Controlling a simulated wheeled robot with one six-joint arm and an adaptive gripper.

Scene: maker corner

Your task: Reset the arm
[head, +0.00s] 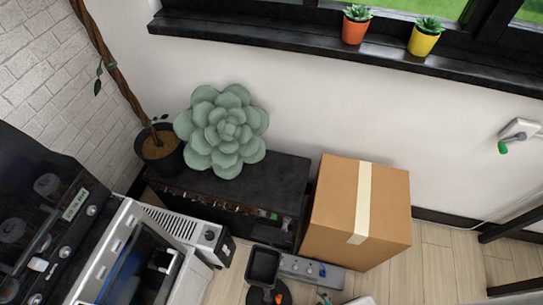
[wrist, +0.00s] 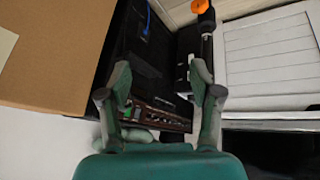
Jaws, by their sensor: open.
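My gripper (wrist: 160,82) shows in the wrist view with its two green-grey fingers spread wide apart. Nothing is between the fingertips. Behind and below them is the dark cabinet (wrist: 150,55) with a row of small items along its edge. I cannot make out my gripper clearly in the head view.
A taped cardboard box (head: 335,210) stands right of the black cabinet (head: 270,175), which bears a large succulent (head: 222,130). The box also fills the wrist view's left (wrist: 60,50). Machines (head: 125,250) crowd the lower left. Two small pots (head: 354,28) stand on the windowsill (head: 280,40).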

